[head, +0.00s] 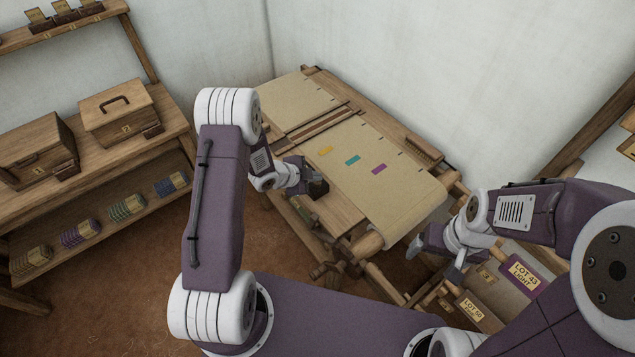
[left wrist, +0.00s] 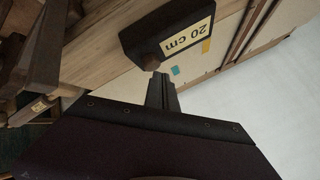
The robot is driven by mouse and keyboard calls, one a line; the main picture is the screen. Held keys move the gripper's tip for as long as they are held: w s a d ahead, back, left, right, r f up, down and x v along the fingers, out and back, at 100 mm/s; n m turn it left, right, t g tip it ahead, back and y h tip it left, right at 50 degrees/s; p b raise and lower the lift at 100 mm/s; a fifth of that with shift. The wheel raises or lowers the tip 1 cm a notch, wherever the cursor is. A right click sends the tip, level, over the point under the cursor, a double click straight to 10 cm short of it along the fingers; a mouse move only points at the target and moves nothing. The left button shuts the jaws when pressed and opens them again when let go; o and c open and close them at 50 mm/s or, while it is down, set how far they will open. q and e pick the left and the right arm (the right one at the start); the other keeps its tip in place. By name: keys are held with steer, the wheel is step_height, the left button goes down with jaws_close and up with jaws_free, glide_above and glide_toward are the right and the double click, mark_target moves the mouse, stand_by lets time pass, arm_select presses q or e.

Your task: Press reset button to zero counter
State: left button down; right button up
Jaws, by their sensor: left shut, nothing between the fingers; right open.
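A dark counter box (left wrist: 170,32) with a cream label reading "20 cm" is mounted on the loom's wooden frame in the left wrist view. It shows as a small dark block (head: 318,188) in the head view. My left gripper (left wrist: 160,80) is shut and empty, with its fingertips just by the counter's lower edge. A small brown piece (left wrist: 151,62) sits at that edge by the fingertips; I cannot tell whether it is the reset button or whether the fingers touch it. My right gripper (head: 436,250) is open and empty near the loom's front right corner.
The loom's cloth (head: 365,165) carries yellow, teal and purple marks. Labelled lot boxes (head: 520,277) stand at the lower right. A wooden shelf (head: 90,165) with two lidded boxes and yarn bundles stands at the left. Brown floor is clear between shelf and loom.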

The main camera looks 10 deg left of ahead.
mark_target(315, 184)
arm_select(q)
steer(key=shift+f+b, duration=0.55)
stand_by(0.7)
steer(key=shift+r, duration=0.15)
steer(key=shift+r+p, duration=0.85)
steer(key=shift+r, duration=0.1)
step_height(315, 184, up, 5)
steer(key=p, duration=0.4)
stand_by(0.6)
